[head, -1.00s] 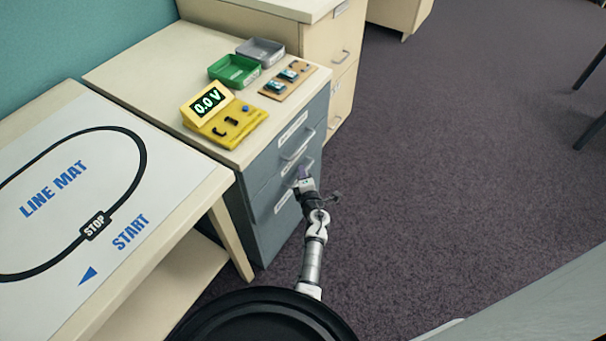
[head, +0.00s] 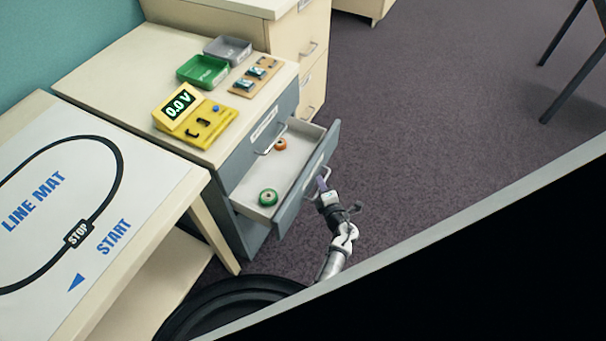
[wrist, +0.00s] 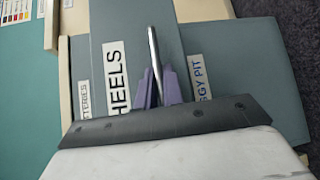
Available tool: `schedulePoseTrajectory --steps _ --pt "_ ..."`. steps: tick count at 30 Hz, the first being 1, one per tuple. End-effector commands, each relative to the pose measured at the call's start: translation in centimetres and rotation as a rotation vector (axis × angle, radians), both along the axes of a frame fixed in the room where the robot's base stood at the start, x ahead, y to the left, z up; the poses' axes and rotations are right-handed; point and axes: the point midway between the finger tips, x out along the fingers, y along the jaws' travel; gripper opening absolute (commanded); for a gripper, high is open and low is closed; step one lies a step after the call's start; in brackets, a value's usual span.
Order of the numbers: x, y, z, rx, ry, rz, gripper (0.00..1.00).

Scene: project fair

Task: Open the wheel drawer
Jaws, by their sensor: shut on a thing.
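The wheel drawer (head: 282,170) is pulled out from the grey-blue cabinet in the head view. A green wheel (head: 268,197) and an orange wheel (head: 280,144) lie inside it. In the wrist view, its front (wrist: 112,45) carries a white label, partly covered, reading "HEELS". My gripper (head: 322,186) is at the front of this drawer. In the wrist view, the purple fingers of my gripper (wrist: 156,86) are shut on the metal bar handle (wrist: 154,46).
The drawer above, with its own handle, is closed. On the cabinet top stand a yellow meter (head: 195,116), a green tray (head: 203,71), a grey tray (head: 228,49) and a small board (head: 256,76). A line mat table (head: 130,230) is at left. Carpet is free at right.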

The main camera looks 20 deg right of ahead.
Motion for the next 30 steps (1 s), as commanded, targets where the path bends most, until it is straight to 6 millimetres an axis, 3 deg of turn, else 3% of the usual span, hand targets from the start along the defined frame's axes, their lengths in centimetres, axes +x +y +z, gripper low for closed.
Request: schedulePoseTrajectory --steps 6,12,29,30 --pt "-3.6 -2.8 0.0 0.000 0.000 -0.001 0.00" --pt "-5.4 -4.2 -0.1 0.000 0.000 0.002 0.00" --pt "-6.2 -4.8 0.0 0.000 0.000 0.003 0.00" --pt "-6.2 -4.8 0.0 0.000 0.000 0.003 0.13"
